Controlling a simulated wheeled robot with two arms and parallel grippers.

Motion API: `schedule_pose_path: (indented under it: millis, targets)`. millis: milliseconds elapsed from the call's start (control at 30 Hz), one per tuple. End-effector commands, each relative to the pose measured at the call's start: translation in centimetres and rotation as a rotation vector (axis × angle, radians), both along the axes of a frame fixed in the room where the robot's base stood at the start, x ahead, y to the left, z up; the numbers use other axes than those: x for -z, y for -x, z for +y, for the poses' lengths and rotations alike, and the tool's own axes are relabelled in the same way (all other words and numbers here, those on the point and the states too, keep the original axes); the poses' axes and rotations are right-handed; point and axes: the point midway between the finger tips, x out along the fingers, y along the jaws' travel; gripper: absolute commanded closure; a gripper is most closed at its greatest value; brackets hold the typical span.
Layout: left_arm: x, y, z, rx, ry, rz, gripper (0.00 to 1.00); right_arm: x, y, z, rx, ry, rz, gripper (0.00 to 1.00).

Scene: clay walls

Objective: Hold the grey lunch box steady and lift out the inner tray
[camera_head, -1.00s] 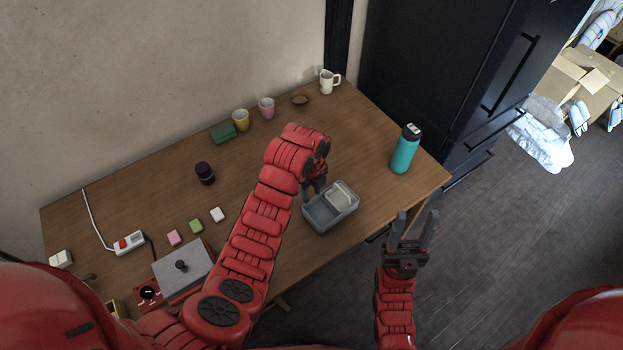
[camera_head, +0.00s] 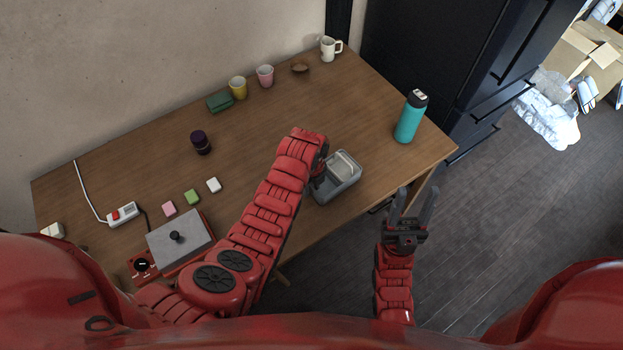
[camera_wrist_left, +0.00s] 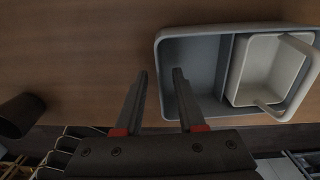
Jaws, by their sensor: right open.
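The grey lunch box (camera_head: 351,190) stands open near the table's front edge, and it also shows in the left wrist view (camera_wrist_left: 197,54). The lighter inner tray (camera_head: 343,164) sits in its right part; in the left wrist view the tray (camera_wrist_left: 267,69) has a raised handle. The left part of the box is empty. My left gripper (camera_wrist_left: 160,72) is open, one finger on each side of the box's left wall in the picture; I cannot tell whether they touch it. In the head view my arm partly hides it. My right gripper (camera_head: 412,194) is open and empty, off the table's front edge.
A teal bottle (camera_head: 409,120) stands right of the box. A dark jar (camera_head: 201,142), cups (camera_head: 265,76), a green box (camera_head: 219,102) and small blocks (camera_head: 191,197) stand farther left. A red appliance with a grey lid (camera_head: 180,241) is at the front left. The table's middle (camera_head: 255,130) is clear.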

Motion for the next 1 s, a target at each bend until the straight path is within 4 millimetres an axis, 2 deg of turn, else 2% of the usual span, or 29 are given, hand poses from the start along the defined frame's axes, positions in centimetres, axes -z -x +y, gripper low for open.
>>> schedule_pose_path:
  millis: [300,600,800,833,1000]
  targets:
    - [1.8,0.1,0.1,0.000,-0.001,0.002,0.61,-0.5,0.0,0.0,0.000,0.000,0.000,0.50]
    - [1.9,0.1,0.0,0.000,-0.001,0.001,0.61,-0.5,0.0,0.0,0.000,0.000,0.000,0.50]
    - [1.9,0.1,0.0,0.000,-0.001,0.001,0.97,-0.5,0.0,0.0,0.000,0.000,0.000,0.50]
    - [1.9,0.1,0.0,0.000,-0.001,0.001,1.00,-0.5,0.0,0.0,0.000,0.000,0.000,0.50]
    - [1.9,0.1,0.0,0.000,-0.001,0.001,1.00,-0.5,0.0,0.0,0.000,0.000,0.000,0.50]
